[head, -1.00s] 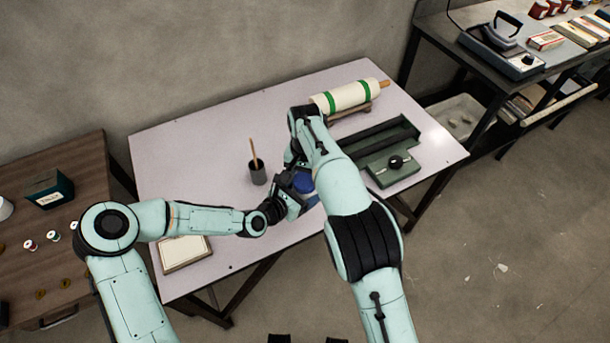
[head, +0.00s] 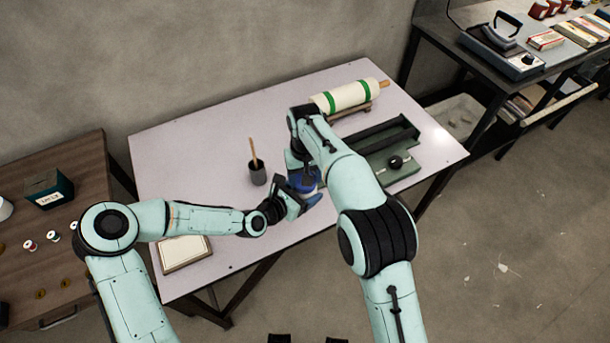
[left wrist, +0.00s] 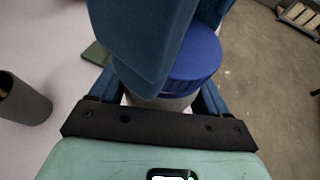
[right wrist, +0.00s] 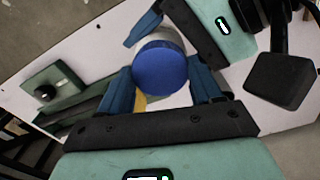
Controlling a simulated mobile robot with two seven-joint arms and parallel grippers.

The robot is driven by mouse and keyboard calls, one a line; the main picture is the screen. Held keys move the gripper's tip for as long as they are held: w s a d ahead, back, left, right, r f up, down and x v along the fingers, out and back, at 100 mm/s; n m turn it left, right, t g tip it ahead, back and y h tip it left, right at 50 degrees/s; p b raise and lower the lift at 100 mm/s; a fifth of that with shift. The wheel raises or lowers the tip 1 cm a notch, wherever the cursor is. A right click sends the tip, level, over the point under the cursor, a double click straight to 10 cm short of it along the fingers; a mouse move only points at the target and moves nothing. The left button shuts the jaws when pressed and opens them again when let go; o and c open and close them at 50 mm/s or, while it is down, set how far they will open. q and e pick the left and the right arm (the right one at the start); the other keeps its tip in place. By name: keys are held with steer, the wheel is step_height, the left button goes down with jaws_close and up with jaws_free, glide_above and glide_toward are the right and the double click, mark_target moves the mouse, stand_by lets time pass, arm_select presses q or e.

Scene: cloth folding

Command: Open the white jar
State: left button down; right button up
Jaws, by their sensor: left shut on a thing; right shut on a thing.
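The jar has a white body (right wrist: 150,38) and a round blue lid (right wrist: 160,68). In the head view the lid (head: 303,182) shows near the middle of the light table, partly hidden by my grippers. My left gripper (head: 300,198) comes in from the left and is shut around the jar's body. In the left wrist view its blue fingers partly hide the jar, and the lid (left wrist: 196,55) shows beside them. My right gripper (right wrist: 162,88) is shut on the blue lid, one finger on each side. The lid still sits against the body; I cannot tell whether it is loose.
A dark cup (head: 258,173) with a wooden stick stands left of the jar. A green device (head: 393,162) and a white roll with green bands (head: 345,97) lie to the right and behind. A framed pale board (head: 184,253) lies at the front left. The table's back left is clear.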

steer(key=shift+r, duration=0.2)
steer(key=shift+r, duration=0.9)
arm_select(q)
steer(key=shift+r, duration=0.1)
arm_select(e)
steer(key=shift+r, duration=2.05)
